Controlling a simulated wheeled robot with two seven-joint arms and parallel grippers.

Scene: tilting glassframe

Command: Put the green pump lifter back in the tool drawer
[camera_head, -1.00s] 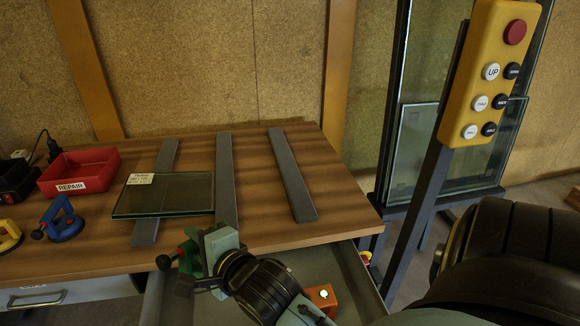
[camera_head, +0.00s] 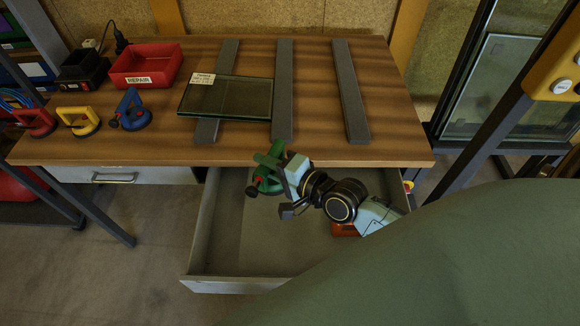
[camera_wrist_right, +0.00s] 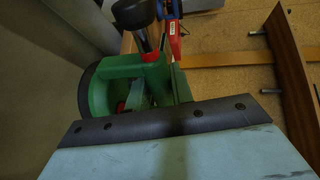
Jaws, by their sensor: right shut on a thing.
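The green pump lifter (camera_head: 266,169) is in my right gripper (camera_head: 284,172), which is shut on it. In the head view they hang over the open tool drawer (camera_head: 215,225), close to the table's front edge. The right wrist view shows the green lifter (camera_wrist_right: 125,85) with its black knob and red collar close against the gripper (camera_wrist_right: 165,120). The drawer's left part and floor look bare. My right arm hides part of the drawer's right side. My left gripper is not in the head view.
An orange thing (camera_head: 345,230) lies in the drawer, partly hidden by my arm. On the table (camera_head: 180,150) stand blue (camera_head: 130,112), yellow (camera_head: 78,120) and red (camera_head: 35,121) lifters, a red REPAIR bin (camera_head: 146,65) and a glass pane (camera_head: 235,97) on grey strips. A dark post stands at the right.

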